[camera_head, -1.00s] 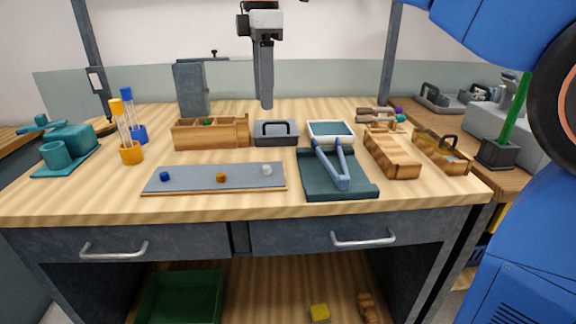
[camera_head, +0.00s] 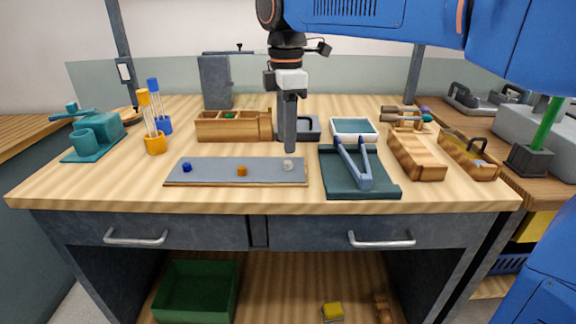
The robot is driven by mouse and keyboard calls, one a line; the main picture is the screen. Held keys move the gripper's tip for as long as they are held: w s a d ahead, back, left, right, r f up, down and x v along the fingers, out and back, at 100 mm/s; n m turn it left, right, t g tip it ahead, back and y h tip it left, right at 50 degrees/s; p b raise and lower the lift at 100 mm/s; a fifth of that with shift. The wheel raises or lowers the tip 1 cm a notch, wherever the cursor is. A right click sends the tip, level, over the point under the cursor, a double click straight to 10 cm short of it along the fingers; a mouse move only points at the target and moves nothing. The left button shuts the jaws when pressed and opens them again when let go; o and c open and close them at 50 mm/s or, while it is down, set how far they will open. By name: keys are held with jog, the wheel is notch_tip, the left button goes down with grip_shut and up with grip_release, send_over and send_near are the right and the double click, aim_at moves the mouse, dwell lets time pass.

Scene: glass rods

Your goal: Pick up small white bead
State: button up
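The small white bead (camera_head: 288,165) sits near the right end of a thin grey mat with a wooden edge (camera_head: 215,172) on the workbench. A blue bead (camera_head: 187,167) and an orange bead (camera_head: 242,171) lie on the same mat to its left. My gripper (camera_head: 290,148) points straight down, with its tip just above and behind the white bead in the picture. I cannot tell the exact gap or whether the fingers are apart. The bead appears to be free of the gripper.
A dark teal tray with blue tongs (camera_head: 330,187) lies right of the mat. A wooden compartment box (camera_head: 215,128) and a grey handled box (camera_head: 312,124) stand behind. Orange (camera_head: 154,144) and blue (camera_head: 164,125) holders with glass rods stand at left.

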aim_at(286, 162)
jog(key=shift+s+f, duration=0.15)
jog(key=shift+f, duration=2.65)
jog(key=shift+c, duration=0.7)
grip_shut()
